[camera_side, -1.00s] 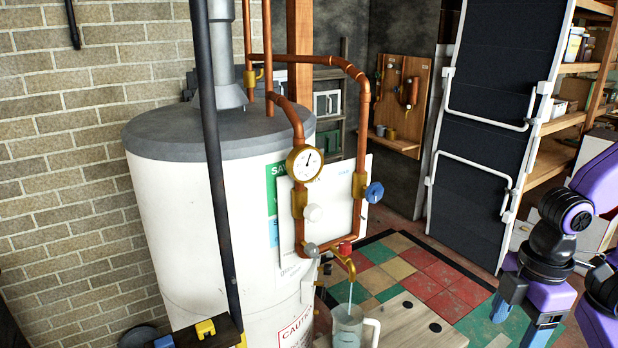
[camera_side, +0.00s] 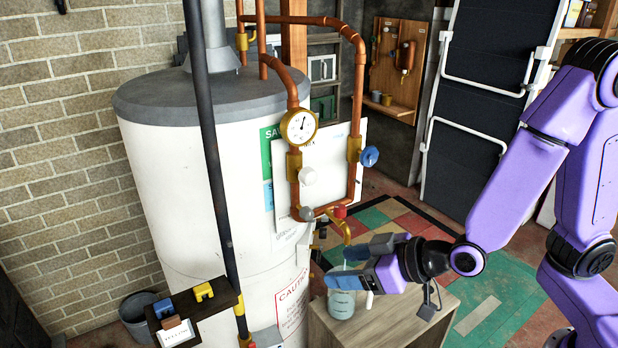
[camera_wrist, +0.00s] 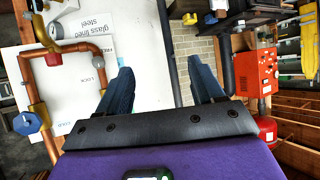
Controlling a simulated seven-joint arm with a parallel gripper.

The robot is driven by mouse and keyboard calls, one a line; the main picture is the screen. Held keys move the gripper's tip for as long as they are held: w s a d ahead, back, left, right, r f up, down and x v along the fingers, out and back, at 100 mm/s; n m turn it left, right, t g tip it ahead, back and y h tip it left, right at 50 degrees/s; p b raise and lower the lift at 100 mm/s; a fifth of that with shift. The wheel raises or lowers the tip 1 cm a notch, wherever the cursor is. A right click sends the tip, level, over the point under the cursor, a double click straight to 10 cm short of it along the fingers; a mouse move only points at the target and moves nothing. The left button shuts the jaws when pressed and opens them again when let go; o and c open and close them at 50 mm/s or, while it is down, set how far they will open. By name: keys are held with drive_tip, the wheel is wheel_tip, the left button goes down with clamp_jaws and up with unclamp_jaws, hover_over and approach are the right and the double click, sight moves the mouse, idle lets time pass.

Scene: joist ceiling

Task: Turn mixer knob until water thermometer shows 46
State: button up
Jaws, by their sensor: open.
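The thermometer, a round brass-rimmed dial (camera_side: 299,126), sits on the copper pipe on the left; its needle points up and slightly right, but its numbers are too small to read. A grey knob (camera_side: 306,213) sits at the lower pipe joint, beside a red knob (camera_side: 340,212). A white knob (camera_side: 307,176) and a blue knob (camera_side: 369,156) sit higher. I cannot tell which is the mixer.
A brass spout (camera_side: 346,232) hangs above a clear jug (camera_side: 341,304) on a wooden stand (camera_side: 390,322). The white water heater (camera_side: 190,190) stands left. A dark pole (camera_side: 212,170) and a small shelf (camera_side: 190,310) are in front of it. Copper pipes frame a white panel (camera_side: 331,165).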

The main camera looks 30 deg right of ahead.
drive_tip(key=w+d+r+m+t+h, duration=0.1)
drive_tip(key=w+d+t+h, duration=0.1)
drive_tip(key=w+d+t, duration=0.1)
drive_tip(key=t+h, duration=0.4)
approach(312, 179)
drive_tip(key=shift+m, duration=0.4)
drive_tip(key=w, duration=1.1)
drive_tip(key=shift+w+f, duration=0.1)
drive_tip(key=shift+f, duration=0.1)
drive_tip(key=c, duration=1.1)
